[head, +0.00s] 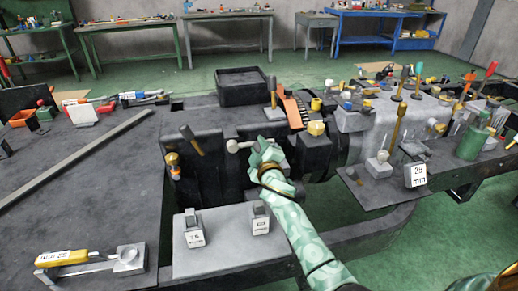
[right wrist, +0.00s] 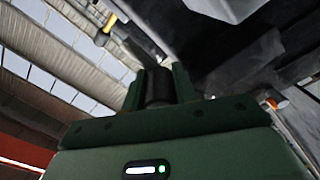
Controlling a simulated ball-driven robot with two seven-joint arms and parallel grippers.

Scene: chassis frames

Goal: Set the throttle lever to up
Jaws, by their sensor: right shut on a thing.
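My right gripper (head: 264,157) reaches in over the dark machine in the middle of the head view. Its fingers are shut on a dark rounded grip, which shows between them in the right wrist view (right wrist: 158,86). This seems to be the throttle lever, but the gripper hides most of it in the head view and I cannot read its setting. A pale knob (head: 232,146) on a short rod sticks out just left of the gripper. My left gripper is not in view.
A dark lever (head: 191,139) and a yellow-tipped fitting (head: 173,164) stand to the left. A grey box with labelled switches (head: 229,262) is in front. An orange part (head: 292,112) and a machine crowded with levers (head: 400,118) lie to the right. The left bench top (head: 75,205) has bare room.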

